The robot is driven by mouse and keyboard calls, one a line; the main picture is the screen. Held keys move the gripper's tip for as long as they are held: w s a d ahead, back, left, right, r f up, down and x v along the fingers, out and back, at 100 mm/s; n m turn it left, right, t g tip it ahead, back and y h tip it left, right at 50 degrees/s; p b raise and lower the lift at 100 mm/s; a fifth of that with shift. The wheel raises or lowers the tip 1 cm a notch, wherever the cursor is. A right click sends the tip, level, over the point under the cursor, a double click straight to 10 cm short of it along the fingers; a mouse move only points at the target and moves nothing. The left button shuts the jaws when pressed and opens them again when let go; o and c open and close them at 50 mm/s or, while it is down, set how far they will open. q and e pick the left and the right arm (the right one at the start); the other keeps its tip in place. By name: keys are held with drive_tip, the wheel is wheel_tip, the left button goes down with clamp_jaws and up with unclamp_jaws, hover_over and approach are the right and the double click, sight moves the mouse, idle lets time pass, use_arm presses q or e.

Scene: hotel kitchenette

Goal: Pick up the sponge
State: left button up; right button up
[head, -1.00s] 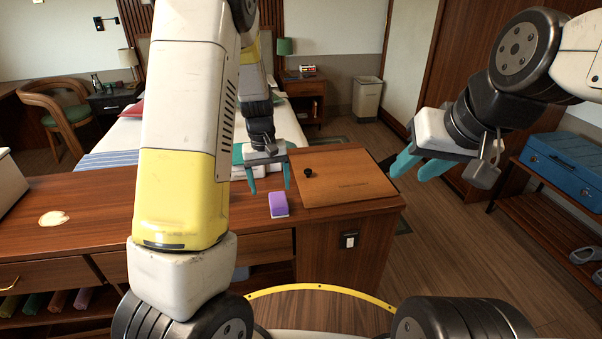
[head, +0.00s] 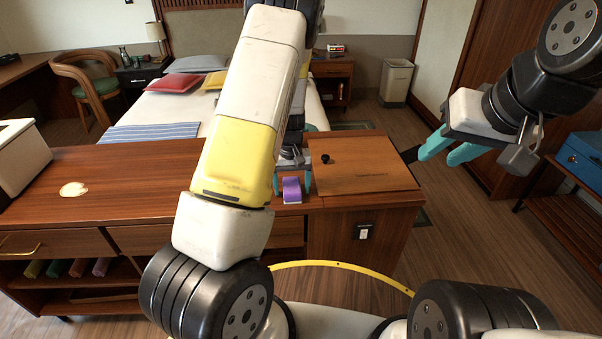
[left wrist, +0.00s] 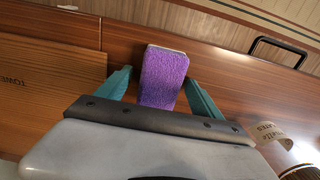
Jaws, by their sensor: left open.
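The purple sponge (head: 292,191), with a pale layer underneath, lies on the wooden counter (head: 130,170) near its front edge. It also shows in the left wrist view (left wrist: 162,78). My left gripper (head: 291,182) is open with its teal fingers on either side of the sponge. In the left wrist view my left gripper's fingers (left wrist: 158,82) straddle the sponge, and its far end reaches beyond the fingertips. I cannot tell whether either finger touches it. My right gripper (head: 438,158) is open and empty, off to the right of the counter.
A wooden board (head: 365,176) with a black knob lies right of the sponge, close to my left gripper. A curled paper label (left wrist: 262,132) lies on the counter in the left wrist view. A white box (head: 20,155) stands at the counter's left end. The counter's middle-left is mostly clear.

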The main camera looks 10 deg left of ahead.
sight(291, 186)
use_arm(q)
drive_tip(key=c, duration=1.4)
drive_tip(key=shift+r, duration=0.1)
drive_tip(key=shift+r, duration=0.4)
drive_tip(key=r, duration=0.2)
drive_tip(key=shift+s+r, duration=0.35)
drive_tip(key=shift+r, duration=0.05)
drive_tip(key=s+a+r, duration=0.1)
drive_tip(key=s+a, duration=0.1)
drive_tip(key=s, duration=1.3)
drive_tip(key=shift+s+r, duration=0.15)
